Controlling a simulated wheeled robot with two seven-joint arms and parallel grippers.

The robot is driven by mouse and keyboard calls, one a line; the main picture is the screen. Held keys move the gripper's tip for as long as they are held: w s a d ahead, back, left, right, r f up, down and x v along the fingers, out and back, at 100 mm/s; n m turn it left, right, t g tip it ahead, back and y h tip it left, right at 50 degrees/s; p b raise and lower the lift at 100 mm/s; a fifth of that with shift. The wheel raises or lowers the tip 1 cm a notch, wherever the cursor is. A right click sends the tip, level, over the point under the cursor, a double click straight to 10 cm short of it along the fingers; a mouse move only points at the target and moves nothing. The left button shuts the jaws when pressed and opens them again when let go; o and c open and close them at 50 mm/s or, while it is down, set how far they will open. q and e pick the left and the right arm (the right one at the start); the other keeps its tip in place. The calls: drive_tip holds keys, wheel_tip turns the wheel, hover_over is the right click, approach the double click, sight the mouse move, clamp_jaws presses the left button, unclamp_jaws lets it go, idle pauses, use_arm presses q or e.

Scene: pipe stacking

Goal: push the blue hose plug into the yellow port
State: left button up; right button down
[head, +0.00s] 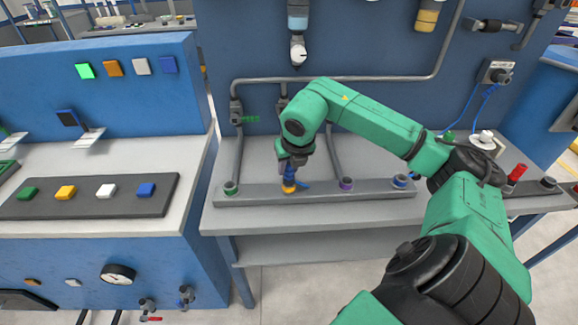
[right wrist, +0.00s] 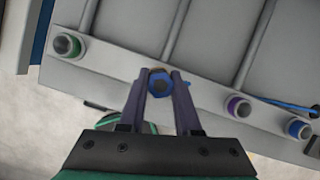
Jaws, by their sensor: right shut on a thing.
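My right gripper (head: 290,168) is shut on the blue hose plug (head: 288,171), directly over the yellow port (head: 289,187). The plug points down and its lower end meets the port's top; how deep it sits is hard to tell. In the right wrist view, the blue plug (right wrist: 160,83) shows between the two dark fingers of my gripper (right wrist: 160,92), and the port beneath is almost fully hidden by it. My left gripper does not show in either view.
The grey port rail (head: 320,193) also carries a green port (head: 231,187), a purple port (head: 346,184) and a blue port (head: 399,181). Grey pipes rise behind it. A panel with coloured squares (head: 88,192) stands on the left bench.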

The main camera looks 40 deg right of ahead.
drive_tip(key=shift+f, duration=0.1)
drive_tip(key=c, duration=0.5)
unclamp_jaws()
drive_tip(key=shift+s+r, duration=0.1)
drive_tip(key=shift+r, duration=0.3)
drive_tip(key=p+v, duration=0.1)
drive_tip(key=v, duration=1.2)
drive_tip(key=shift+s+r, duration=0.2)
drive_tip(key=shift+r, duration=0.15)
